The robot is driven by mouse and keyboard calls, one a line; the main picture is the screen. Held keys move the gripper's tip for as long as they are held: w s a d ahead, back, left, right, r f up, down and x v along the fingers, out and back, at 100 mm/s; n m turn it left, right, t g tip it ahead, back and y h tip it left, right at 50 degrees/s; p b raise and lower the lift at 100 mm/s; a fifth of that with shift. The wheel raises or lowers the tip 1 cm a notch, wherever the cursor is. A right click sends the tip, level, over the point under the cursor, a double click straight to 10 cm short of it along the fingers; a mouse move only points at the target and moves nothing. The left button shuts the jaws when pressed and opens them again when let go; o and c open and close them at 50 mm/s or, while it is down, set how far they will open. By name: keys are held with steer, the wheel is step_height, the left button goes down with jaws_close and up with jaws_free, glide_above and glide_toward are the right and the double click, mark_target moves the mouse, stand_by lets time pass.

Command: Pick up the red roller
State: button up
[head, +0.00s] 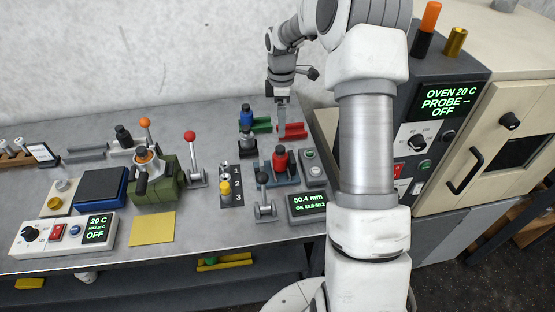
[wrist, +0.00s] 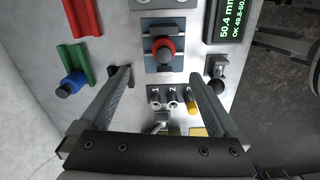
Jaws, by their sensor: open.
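The red roller (head: 280,161) stands upright in a blue-grey fixture (head: 268,176) on the bench, left of a grey unit with round buttons. In the wrist view the red roller (wrist: 165,50) is seen from above as a red ring around a dark end, seated in its fixture (wrist: 150,65). My gripper (head: 283,112) is above the back of the bench, beyond the roller in the head view. In the wrist view my gripper (wrist: 163,78) has its two fingers wide apart, with nothing between them. The roller appears ahead of the fingertips, roughly centred between them, and not touched.
A blue roller (head: 247,119) stands beside the green (head: 262,125) and red (head: 293,131) channels. In front are a numbered rack with a yellow roller (head: 225,189), a black-knobbed lever (head: 263,180) and a 50.4 mm display (head: 307,204). A red-knobbed lever (head: 191,140) is left; the oven is right.

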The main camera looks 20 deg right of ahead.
mark_target(280, 155)
step_height(280, 155, down, 9)
steer(key=shift+r+p, duration=0.1)
steer(key=shift+p, duration=0.35)
steer(key=shift+s+a+f+p, duration=0.1)
steer(key=shift+s+f+p, duration=0.2)
steer(key=shift+f, duration=1.1)
steer(key=shift+s+a+f+p, duration=0.1)
steer(key=shift+f+p, duration=0.25)
steer(key=shift+f, duration=1)
steer(key=shift+w+r, duration=0.1)
jaws_close()
